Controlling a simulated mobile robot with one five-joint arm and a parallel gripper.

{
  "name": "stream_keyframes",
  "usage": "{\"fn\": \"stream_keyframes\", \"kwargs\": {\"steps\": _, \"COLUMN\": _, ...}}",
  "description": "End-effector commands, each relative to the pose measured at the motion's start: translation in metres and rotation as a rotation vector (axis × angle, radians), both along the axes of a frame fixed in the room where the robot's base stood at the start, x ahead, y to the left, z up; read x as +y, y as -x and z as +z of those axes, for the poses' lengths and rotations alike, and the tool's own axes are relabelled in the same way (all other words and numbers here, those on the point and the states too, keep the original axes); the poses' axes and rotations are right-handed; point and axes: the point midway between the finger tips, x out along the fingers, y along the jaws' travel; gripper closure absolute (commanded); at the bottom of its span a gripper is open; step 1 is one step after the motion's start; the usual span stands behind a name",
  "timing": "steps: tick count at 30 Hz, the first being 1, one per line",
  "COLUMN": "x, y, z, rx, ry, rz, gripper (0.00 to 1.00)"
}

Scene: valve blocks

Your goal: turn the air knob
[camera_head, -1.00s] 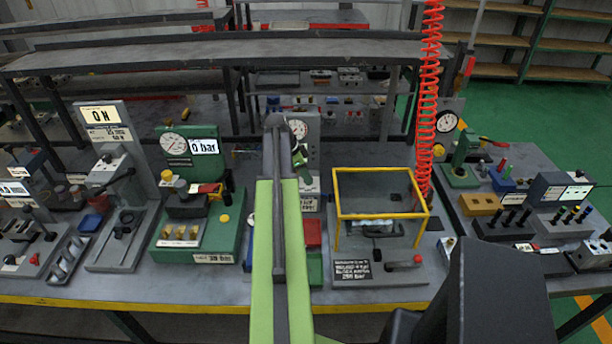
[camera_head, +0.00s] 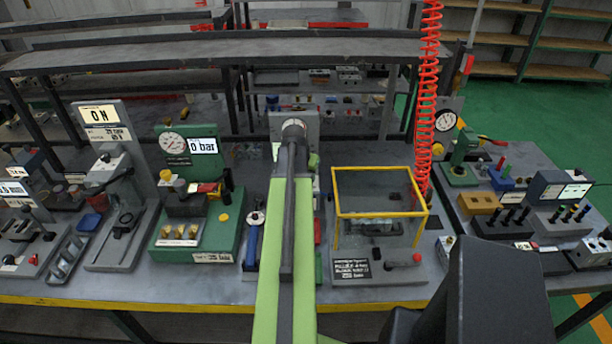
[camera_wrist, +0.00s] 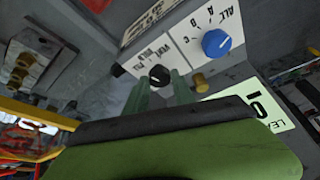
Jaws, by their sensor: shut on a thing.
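In the wrist view a black round knob (camera_wrist: 159,76) sits on a grey panel with a white printed label above it. My gripper (camera_wrist: 160,84) has its two green fingers on either side of this knob, shut on it; the exact contact is partly hidden. A blue knob (camera_wrist: 216,43), marked ALL, A, B and C, stands to the right, apart from the fingers. I cannot read which knob is the air knob. In the head view the grey panel (camera_head: 309,124) stands behind my arm, which hides the knobs and my gripper.
A brass-coloured fitting (camera_wrist: 200,82) is close to the right finger in the wrist view. In the head view a yellow-framed guard box (camera_head: 380,213) stands right of my arm and a green gauge stand (camera_head: 232,232) left. A red coiled hose (camera_head: 428,90) hangs at the right.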

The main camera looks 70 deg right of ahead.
Motion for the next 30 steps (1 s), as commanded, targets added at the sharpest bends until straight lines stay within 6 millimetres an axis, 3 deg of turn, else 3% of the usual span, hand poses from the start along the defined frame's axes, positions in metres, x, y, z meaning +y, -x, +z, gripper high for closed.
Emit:
{"fn": "stream_keyframes", "kwargs": {"steps": 15, "x": 0.0001, "y": 0.0042, "z": -0.0004, "rx": 0.001, "ry": -0.004, "rz": 0.408, "gripper": 1.00}}
{"fn": "stream_keyframes", "kwargs": {"steps": 30, "x": -0.0002, "y": 0.0054, "z": -0.0005, "rx": 0.002, "ry": -0.004, "rz": 0.542, "gripper": 1.00}}
